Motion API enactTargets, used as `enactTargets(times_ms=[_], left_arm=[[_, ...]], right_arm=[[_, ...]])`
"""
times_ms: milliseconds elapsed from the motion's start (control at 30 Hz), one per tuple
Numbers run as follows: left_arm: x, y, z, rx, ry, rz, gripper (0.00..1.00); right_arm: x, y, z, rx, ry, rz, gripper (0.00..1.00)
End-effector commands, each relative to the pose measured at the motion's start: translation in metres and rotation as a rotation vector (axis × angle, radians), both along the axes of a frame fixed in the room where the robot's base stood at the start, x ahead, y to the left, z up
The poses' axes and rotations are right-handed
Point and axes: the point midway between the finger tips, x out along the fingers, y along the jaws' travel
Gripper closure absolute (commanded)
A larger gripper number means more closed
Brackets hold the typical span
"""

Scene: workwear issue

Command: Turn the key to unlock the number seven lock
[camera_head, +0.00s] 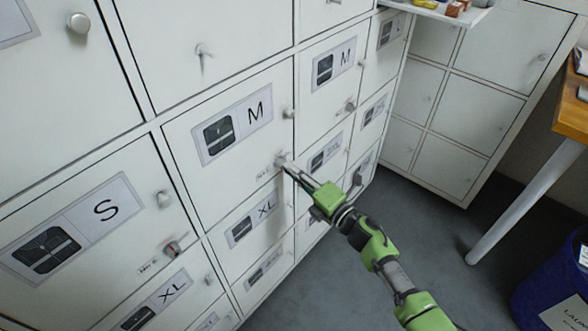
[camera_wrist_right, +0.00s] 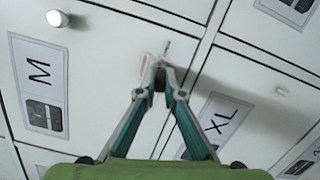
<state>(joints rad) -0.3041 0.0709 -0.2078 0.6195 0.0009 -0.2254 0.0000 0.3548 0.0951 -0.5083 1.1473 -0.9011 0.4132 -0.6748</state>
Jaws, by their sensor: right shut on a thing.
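The lock (camera_head: 281,159) sits at the right edge of a white locker door marked M (camera_head: 230,180). A small label (camera_head: 263,173) is beside it, too small to read. My right gripper (camera_head: 285,164) reaches in from the lower right, with its fingertips at the lock. In the right wrist view, the gripper (camera_wrist_right: 159,67) is shut on the key, which is mostly hidden between the fingertips. A thin metal piece (camera_wrist_right: 167,47) shows just beyond the tips. I cannot tell how far the key is turned. The door is closed. My left gripper is out of view.
More closed locker doors surround it, including one marked S (camera_head: 95,205) and one marked XL (camera_head: 250,225). A knob (camera_head: 289,113) sits above the lock. Another locker block (camera_head: 470,110), a wooden table (camera_head: 572,115) and a blue bin (camera_head: 560,285) stand right. Grey floor lies between.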

Motion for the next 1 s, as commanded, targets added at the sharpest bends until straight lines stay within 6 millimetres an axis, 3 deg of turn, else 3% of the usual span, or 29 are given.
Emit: enactTargets(times_ms=[33, 1000], left_arm=[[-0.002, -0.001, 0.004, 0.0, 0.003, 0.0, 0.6], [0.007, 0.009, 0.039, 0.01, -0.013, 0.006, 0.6]], right_arm=[[-0.001, 0.005, 0.006, 0.015, 0.007, 0.008, 1.0], [0.0, 0.007, 0.007, 0.206, 0.268, 0.012, 1.0]])
